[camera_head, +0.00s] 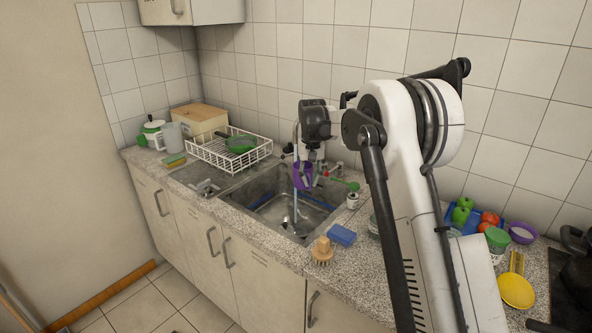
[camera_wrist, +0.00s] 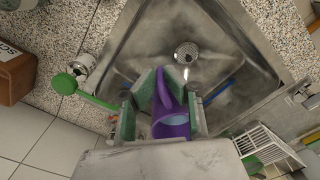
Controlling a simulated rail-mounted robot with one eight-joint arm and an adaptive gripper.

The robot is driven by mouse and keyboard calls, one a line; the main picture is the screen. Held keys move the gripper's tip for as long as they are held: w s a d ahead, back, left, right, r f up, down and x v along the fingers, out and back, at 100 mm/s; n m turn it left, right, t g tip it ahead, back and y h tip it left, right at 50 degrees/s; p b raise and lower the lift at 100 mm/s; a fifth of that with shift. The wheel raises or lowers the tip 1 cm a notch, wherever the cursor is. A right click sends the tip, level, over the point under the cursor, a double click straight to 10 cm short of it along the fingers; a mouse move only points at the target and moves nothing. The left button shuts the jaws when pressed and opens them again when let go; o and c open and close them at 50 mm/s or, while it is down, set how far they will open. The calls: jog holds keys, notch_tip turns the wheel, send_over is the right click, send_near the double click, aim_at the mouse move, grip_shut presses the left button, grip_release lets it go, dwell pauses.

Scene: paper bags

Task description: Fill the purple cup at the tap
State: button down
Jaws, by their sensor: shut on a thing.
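The purple cup (camera_head: 303,181) is over the sink (camera_head: 262,205), by the tap (camera_head: 295,133). My gripper (camera_head: 306,168) is shut on it, and it is held above the basin floor. In the wrist view the cup (camera_wrist: 170,130) sits between the two finger pads of my gripper (camera_wrist: 168,108), and a pale blue patch shows inside its mouth. A thin pale stream (camera_head: 295,205) shows below the cup down to the sink floor. I cannot tell whether it passes beside the cup or spills from it.
A green-handled utensil (camera_head: 345,184) and a small can (camera_head: 352,201) are at the sink's right edge. A blue sponge (camera_head: 341,235) and a wooden brush (camera_head: 322,252) lie on the front counter. A white dish rack (camera_head: 228,154) stands left of the sink.

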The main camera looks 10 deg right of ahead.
jog(key=shift+s, duration=0.45)
jog(key=s+d+r, duration=0.1)
jog(key=s+r, duration=0.2)
jog(key=s, duration=0.3)
dwell(0.6)
dwell(0.5)
